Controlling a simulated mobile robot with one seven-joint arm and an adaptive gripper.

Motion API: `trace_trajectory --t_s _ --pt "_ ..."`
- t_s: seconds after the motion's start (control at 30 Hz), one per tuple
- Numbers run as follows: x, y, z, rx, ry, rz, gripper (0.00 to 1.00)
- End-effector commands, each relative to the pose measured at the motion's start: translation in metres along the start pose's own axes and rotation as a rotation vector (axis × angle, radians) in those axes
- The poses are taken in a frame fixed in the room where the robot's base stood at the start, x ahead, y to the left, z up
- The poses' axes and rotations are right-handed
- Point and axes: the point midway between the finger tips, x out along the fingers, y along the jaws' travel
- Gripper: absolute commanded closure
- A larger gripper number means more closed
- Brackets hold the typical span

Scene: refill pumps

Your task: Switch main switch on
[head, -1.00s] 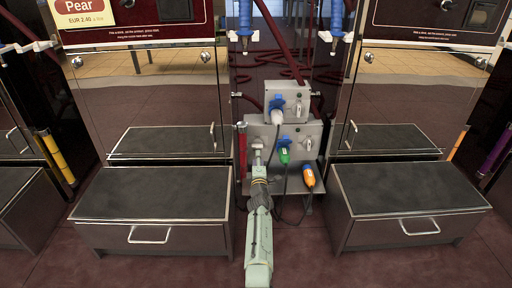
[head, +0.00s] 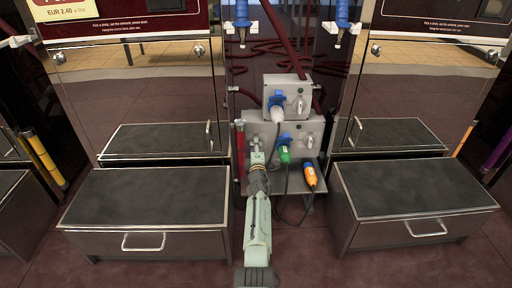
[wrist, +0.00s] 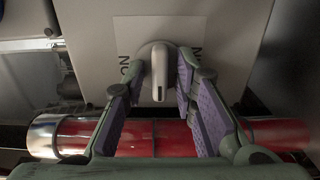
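The main switch has a light rounded handle (wrist: 158,72) on a round base, on a white label plate (wrist: 135,32) with partly covered lettering on both sides. In the wrist view my gripper (wrist: 160,68) has its purple-padded fingers on either side of the handle. The fingers are apart, and gaps show between them and the handle. In the head view my gripper (head: 257,156) is at the left part of the lower grey electrical box (head: 312,131) and covers the switch there.
An upper grey box (head: 273,84) with a blue plug (head: 277,101) sits above. Green (head: 285,154) and orange (head: 310,175) plugs hang close on the right. A red cylinder (wrist: 170,136) runs below the switch. Dark-topped drawer units (head: 150,195) flank my arm.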

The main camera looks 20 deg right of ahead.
Motion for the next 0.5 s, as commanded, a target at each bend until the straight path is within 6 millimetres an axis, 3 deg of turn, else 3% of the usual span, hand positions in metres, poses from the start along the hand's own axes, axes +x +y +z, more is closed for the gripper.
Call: trace_trajectory --t_s 0.33,0.5 --pt "0.0000 0.0000 -0.0002 0.000 0.000 0.000 1.00" --pt "0.0000 0.0000 -0.0002 0.000 0.000 0.000 1.00"
